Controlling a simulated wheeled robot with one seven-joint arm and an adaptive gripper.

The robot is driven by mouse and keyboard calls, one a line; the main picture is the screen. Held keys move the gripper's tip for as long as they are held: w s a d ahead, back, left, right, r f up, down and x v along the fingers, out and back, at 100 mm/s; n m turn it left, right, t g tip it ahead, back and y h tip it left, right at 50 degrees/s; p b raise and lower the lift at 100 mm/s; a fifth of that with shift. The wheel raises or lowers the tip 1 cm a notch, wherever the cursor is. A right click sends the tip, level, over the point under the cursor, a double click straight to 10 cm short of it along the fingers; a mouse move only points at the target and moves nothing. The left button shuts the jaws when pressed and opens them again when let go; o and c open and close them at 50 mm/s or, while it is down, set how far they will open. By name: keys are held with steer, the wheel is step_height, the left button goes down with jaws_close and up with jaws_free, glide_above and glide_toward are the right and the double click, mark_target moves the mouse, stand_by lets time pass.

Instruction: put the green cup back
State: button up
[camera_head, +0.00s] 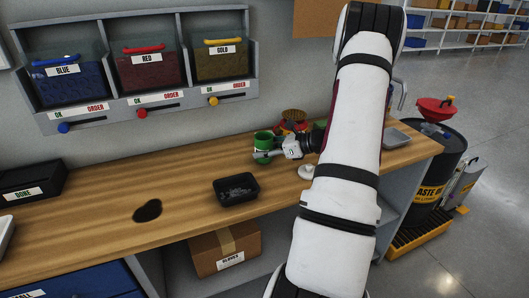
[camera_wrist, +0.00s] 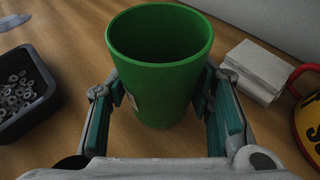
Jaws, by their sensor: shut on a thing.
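The green cup (camera_head: 263,138) is upright over the wooden bench, towards the wall in the head view. In the wrist view the cup (camera_wrist: 155,90) stands between my two fingers, its open rim facing up and its inside looking empty. My gripper (camera_head: 268,154) is shut on the cup's sides, one finger on each side; the gripper also shows in the wrist view (camera_wrist: 172,112). I cannot tell for sure whether the cup's base touches the bench.
A black tray (camera_head: 236,200) of small metal parts sits in front of the cup. A white block (camera_wrist: 254,72) and a red and yellow container (camera_wrist: 309,120) are close on the right in the wrist view. A dark patch (camera_head: 147,210) marks the bench; bare wood surrounds it.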

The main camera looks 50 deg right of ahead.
steer(key=shift+f, duration=0.45)
steer(key=shift+f, duration=0.15)
steer(key=o, duration=1.3)
steer(key=shift+c, duration=0.2)
